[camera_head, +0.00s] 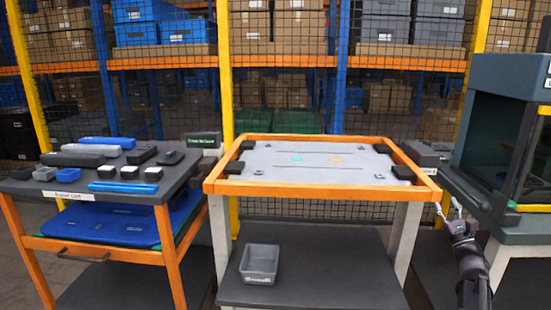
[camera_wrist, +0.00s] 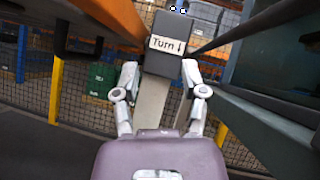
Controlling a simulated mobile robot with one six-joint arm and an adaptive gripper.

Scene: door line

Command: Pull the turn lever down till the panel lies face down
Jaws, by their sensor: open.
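The panel (camera_head: 310,160) is a light grey board lying flat in an orange frame (camera_head: 320,193) on a stand, with dark blocks at its corners and small green and orange marks on top. I cannot tell which face is up. A dark block labelled "Turn" with a down arrow (camera_wrist: 178,62) stands ahead in the wrist view, beside an orange beam. My gripper (camera_head: 447,207) is right of the frame's near right corner. Its fingers (camera_wrist: 159,75) are open and empty, with the dark block showing between and beyond their tips. I cannot surely pick out the lever in the head view.
A cart (camera_head: 88,183) with several tools stands on the left. A grey bin (camera_head: 260,263) sits on the stand's lower shelf. A dark glass-fronted cabinet (camera_head: 505,75) stands close on the right, leaving a narrow gap for my arm. Mesh fencing and shelves are behind.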

